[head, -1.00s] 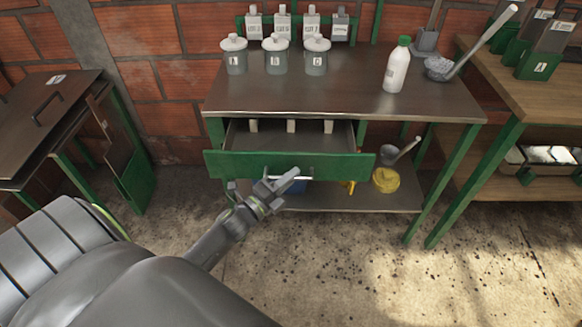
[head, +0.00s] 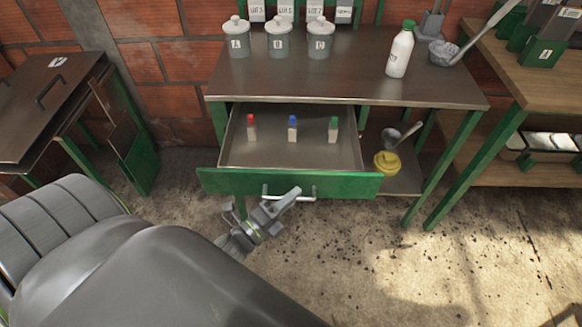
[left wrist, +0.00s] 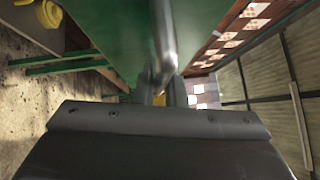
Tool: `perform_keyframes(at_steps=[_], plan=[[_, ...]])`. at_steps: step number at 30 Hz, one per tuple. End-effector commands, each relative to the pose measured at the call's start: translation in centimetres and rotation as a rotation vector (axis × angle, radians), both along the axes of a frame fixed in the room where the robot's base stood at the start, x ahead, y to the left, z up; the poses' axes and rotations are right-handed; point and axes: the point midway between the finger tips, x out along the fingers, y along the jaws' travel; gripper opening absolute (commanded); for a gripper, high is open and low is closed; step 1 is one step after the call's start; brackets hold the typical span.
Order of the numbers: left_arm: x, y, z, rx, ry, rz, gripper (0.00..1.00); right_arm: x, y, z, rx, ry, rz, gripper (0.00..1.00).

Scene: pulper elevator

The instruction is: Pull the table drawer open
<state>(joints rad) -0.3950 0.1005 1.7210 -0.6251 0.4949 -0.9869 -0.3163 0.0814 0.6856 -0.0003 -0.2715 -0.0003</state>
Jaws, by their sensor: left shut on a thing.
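The table drawer (head: 290,184) has a green front and a grey metal inside, and it stands well out from under the dark table top (head: 350,78). Three small bottles with a red cap (head: 251,128), a blue cap (head: 292,129) and a green cap (head: 333,131) stand upright in it. My left gripper (head: 275,206) is at the left part of the silver bar handle (head: 305,197), shut on it. In the left wrist view the handle (left wrist: 162,40) runs down to the gripper beside the green front. My right gripper is not in view.
Lidded jars (head: 279,40) and a white bottle (head: 399,52) with a green cap stand on the table top. Bare floor (head: 350,260) lies in front, with a wooden bench (head: 530,85) at the right.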

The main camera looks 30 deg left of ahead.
Motion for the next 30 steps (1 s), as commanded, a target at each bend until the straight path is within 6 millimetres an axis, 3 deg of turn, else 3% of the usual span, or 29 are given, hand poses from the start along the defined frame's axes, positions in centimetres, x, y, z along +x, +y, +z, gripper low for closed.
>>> perform_keyframes(at_steps=[3, 4, 9, 23, 30], plan=[[0.0, 0.0, -0.1, 0.001, 0.001, 0.0, 0.0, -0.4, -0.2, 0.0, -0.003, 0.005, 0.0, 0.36], [0.0, 0.0, -0.1, 0.001, 0.001, 0.0, 0.13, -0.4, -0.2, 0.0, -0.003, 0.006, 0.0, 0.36], [0.0, 0.0, -0.1, 0.0, 0.001, 0.0, 0.32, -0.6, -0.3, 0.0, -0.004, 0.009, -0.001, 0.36], [-0.2, 0.1, -0.1, 0.0, 0.001, 0.0, 0.32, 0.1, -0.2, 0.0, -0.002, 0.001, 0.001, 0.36], [-3.3, 0.8, -0.8, 0.001, 0.004, 0.001, 0.32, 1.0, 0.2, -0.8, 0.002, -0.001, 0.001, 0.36]])
